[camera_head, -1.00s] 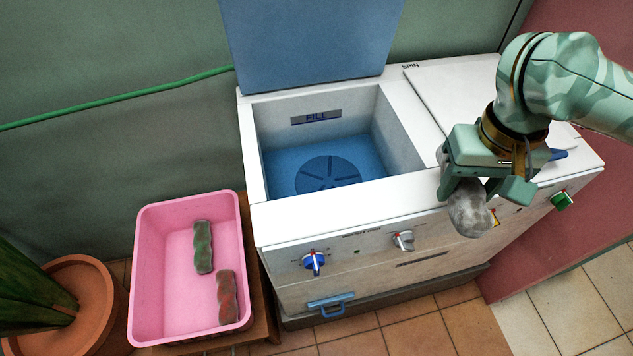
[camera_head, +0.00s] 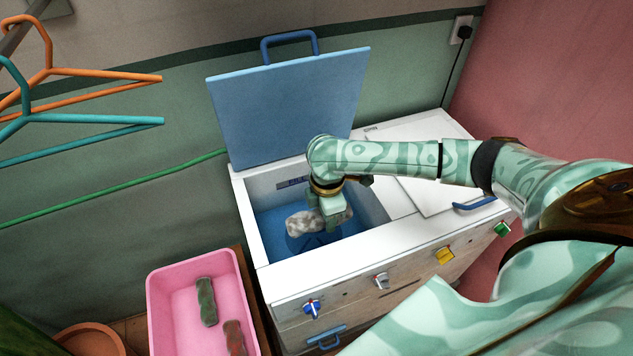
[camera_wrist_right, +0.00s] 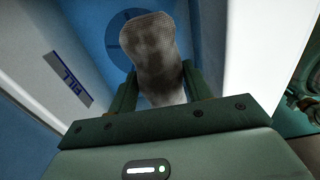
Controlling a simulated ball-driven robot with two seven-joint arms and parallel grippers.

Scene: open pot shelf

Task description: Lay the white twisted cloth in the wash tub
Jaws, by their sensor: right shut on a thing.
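The white twisted cloth (camera_head: 304,222), greyish and mottled, is in my right gripper (camera_head: 328,214), over the open wash tub (camera_head: 268,232). The tub has white upper walls and a blue floor with a round ribbed disc. In the right wrist view the cloth (camera_wrist_right: 152,50) sticks out between the two fingers of the gripper (camera_wrist_right: 158,92), with the tub floor beyond it. The gripper is shut on the cloth. The cloth appears clear of the floor, but its exact height is hard to tell. My left gripper is not in view.
The blue lid (camera_head: 290,105) stands open behind the tub. A closed white spin lid (camera_head: 425,180) is at right. A pink basin (camera_head: 163,318) with a green and a red cloth stands at left. Orange and teal hangers (camera_head: 80,120) hang at upper left.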

